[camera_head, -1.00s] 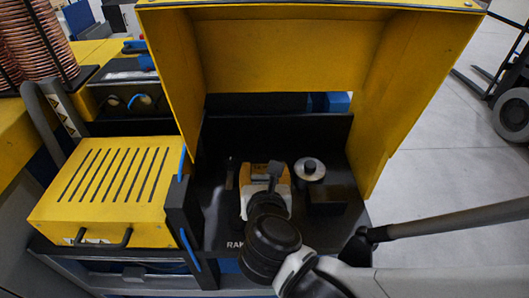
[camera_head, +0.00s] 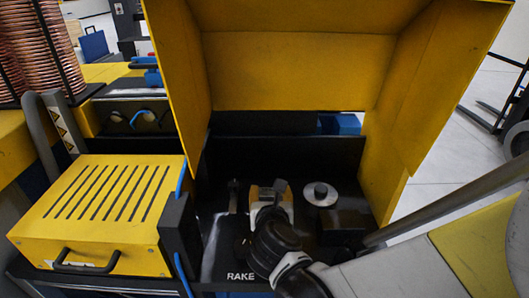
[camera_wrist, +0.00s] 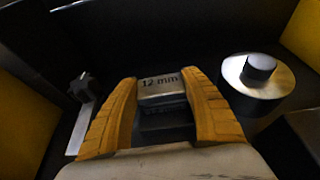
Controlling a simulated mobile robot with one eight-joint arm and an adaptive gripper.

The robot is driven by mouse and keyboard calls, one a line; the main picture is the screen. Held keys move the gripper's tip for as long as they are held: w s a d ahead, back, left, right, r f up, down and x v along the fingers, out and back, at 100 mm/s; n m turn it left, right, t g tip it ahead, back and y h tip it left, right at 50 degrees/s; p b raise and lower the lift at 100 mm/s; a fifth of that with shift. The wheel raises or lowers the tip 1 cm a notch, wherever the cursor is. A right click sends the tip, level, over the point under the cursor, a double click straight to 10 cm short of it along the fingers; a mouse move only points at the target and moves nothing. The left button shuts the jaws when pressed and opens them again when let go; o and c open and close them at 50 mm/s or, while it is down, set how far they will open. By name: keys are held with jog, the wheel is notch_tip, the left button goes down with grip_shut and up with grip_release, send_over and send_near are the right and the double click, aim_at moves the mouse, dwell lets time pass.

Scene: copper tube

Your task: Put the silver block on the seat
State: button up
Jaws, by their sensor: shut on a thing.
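The silver block (camera_wrist: 162,86), marked "12 mm", sits between the two yellow fingers of my gripper (camera_wrist: 160,79) in the wrist view. The fingers are closed on its sides. Below it, between the fingers, is a dark stepped shape (camera_wrist: 165,122); I cannot tell whether the block touches it or whether it is the seat. In the head view my gripper (camera_head: 268,194) is low inside the yellow hood, over the black bed, and my wrist hides most of what lies under it. The block cannot be made out there.
A round silver piece with a knob (camera_head: 320,193) stands just right of my gripper. A dark box (camera_head: 343,225) is in front of it. A small upright dark post (camera_head: 233,195) stands left. The yellow hood (camera_head: 295,75) encloses the back and sides. A slotted yellow box (camera_head: 105,205) is at left.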

jog(key=shift+r, duration=0.1)
jog(key=o, duration=1.4)
jog(key=shift+s+r, duration=0.2)
jog(key=shift+s, duration=0.05)
jog(key=p+v, duration=0.4)
jog(key=v, duration=0.7)
jog(key=shift+s, duration=0.25)
